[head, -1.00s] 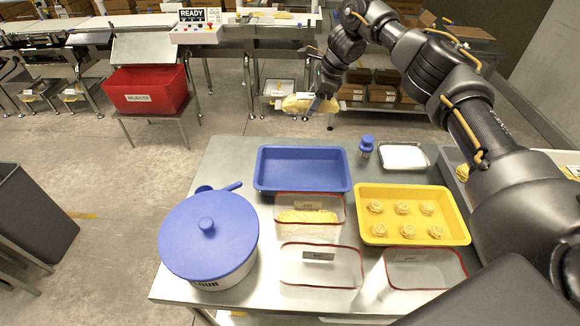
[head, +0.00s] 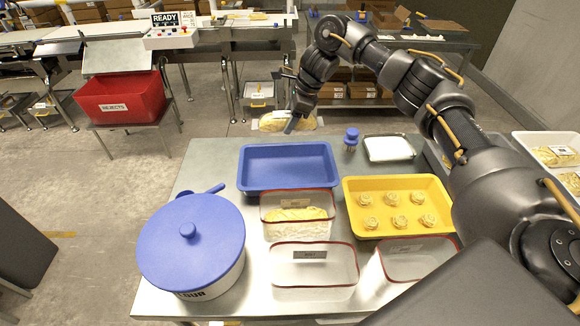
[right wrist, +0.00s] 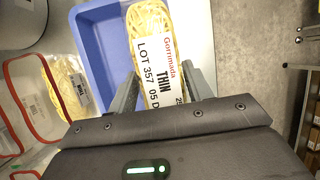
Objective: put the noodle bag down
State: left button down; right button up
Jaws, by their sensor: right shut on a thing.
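My right gripper (head: 291,124) is shut on the noodle bag (head: 270,122), a clear bag of yellow noodles. It holds the bag up near the far edge of the steel table, beyond the blue tray (head: 245,183). In the right wrist view the bag (right wrist: 152,30) sits between the two fingers, its white label reading "THIN" and "LOT 357". Part of the blue tray (right wrist: 92,40) lies below and left of it, and looks empty. A red-rimmed clear container (head: 298,228) holds another noodle bag (right wrist: 68,84), also labelled "THIN". My left gripper is out of view.
Two more red-rimmed containers (head: 313,281) (head: 418,266) look empty. A yellow tray (head: 381,228) holds several noodle nests. A blue-lidded flour pot (head: 190,240), a blue-capped shaker (head: 351,140) and a white-filled tray (head: 389,149) stand around. A red rejects bin (head: 122,100) is behind left.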

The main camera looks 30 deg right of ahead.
jog(key=s+a+f+p, duration=0.1)
jog(key=s+f, duration=0.1)
jog(key=f, duration=0.1)
jog(key=s+a+f+p, duration=0.1)
jog(key=s+f, duration=0.2)
jog(key=f, duration=0.1)
jog(key=s+a+f+p, duration=0.1)
jog(key=s+a+f, duration=0.1)
jog(key=s+f, duration=0.1)
jog(key=shift+s+f+p, duration=0.25)
jog(key=shift+p, duration=0.15)
jog(key=shift+f, duration=0.15)
jog(key=shift+f+b, duration=0.65)
jog(key=shift+b, duration=0.3)
